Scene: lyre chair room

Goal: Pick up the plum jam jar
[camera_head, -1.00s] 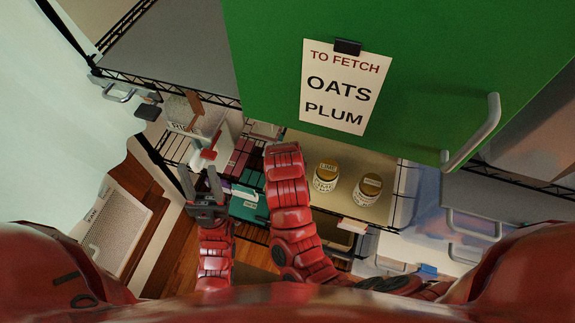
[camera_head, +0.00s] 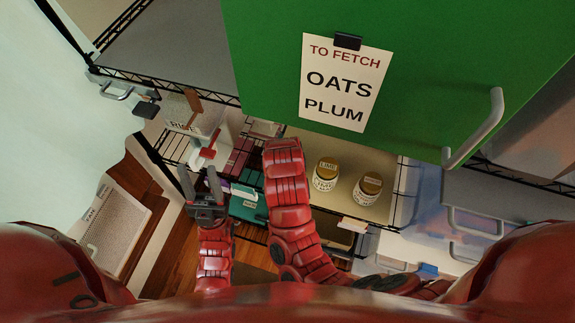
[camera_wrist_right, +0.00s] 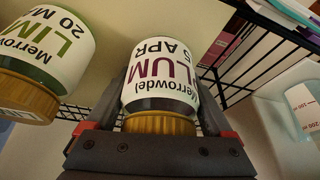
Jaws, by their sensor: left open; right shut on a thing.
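The plum jam jar (camera_wrist_right: 160,75) has a white label with "PLUM" and "5 APR" and a gold lid. In the right wrist view it sits between the fingers of my right gripper (camera_wrist_right: 160,98), which is shut on it. The label appears upside down in that view. I cannot tell whether the jar is clear of the shelf. In the head view my right forearm hides that gripper and the jar. My left gripper (camera_head: 204,185) is open and empty, over the left part of the shelving. A card (camera_head: 345,83) reads "TO FETCH OATS PLUM".
A lime jar (camera_head: 326,175) stands right of my right arm, beside another gold-lidded jar (camera_head: 368,188). The lime jar (camera_wrist_right: 42,60) is close left of my right gripper. A green door (camera_head: 430,60) hangs ahead. A teal box (camera_head: 248,203) lies near my left gripper.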

